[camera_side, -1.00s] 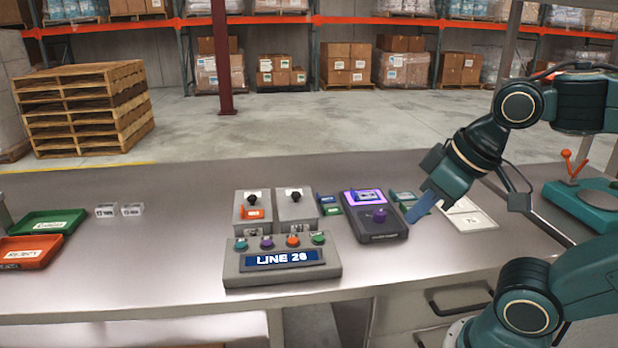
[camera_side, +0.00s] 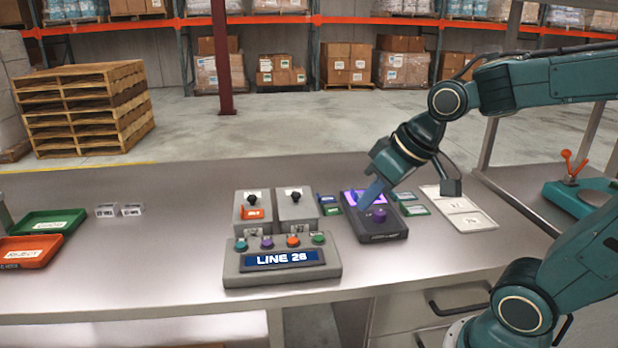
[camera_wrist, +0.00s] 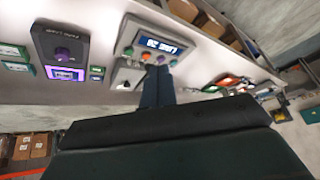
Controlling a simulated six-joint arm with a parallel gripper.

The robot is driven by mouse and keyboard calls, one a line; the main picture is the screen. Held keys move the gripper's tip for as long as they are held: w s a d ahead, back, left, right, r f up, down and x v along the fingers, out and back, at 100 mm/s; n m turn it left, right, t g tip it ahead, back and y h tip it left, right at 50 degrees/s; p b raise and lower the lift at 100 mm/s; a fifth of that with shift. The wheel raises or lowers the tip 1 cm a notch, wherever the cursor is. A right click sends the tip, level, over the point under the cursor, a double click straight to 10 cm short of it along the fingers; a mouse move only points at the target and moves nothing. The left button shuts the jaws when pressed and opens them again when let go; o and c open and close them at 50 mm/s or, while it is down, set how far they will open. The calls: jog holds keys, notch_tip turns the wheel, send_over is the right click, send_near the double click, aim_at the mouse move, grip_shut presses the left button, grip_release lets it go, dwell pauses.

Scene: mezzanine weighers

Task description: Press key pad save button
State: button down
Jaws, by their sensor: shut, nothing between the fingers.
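A grey panel (camera_side: 232,267) reads "LINE 26" and carries a row of coloured buttons: teal (camera_side: 241,245), purple (camera_side: 267,242), orange (camera_side: 293,241) and green (camera_side: 318,238). To its right is a dark unit (camera_side: 384,234) with a lit purple screen and one round purple button (camera_side: 379,215). The label texts are too small to read, so I cannot tell which button is save. My gripper (camera_side: 366,204) is shut and empty, tips pointing down over the dark unit's left part; contact is unclear.
Two grey switch boxes (camera_side: 273,207) stand behind the panel. Small green and blue cards (camera_side: 413,209) and a white plate (camera_side: 458,218) lie around the dark unit. Green (camera_side: 47,224) and red (camera_side: 28,254) trays sit far left. The bench between trays and panel is mostly clear.

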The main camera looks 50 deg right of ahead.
jog(key=w+d+f+m+y, duration=0.15)
jog(key=w+d+f, duration=0.25)
jog(key=w, duration=0.5)
jog(key=m+t, duration=0.3)
send_over(323, 238)
jog(key=shift+y, duration=0.45)
notch_tip(323, 238, down, 6)
jog(key=shift+r, duration=0.1)
jog(key=shift+f, duration=4.4)
jog(key=shift+f, duration=0.9)
jog(key=shift+r, duration=0.9)
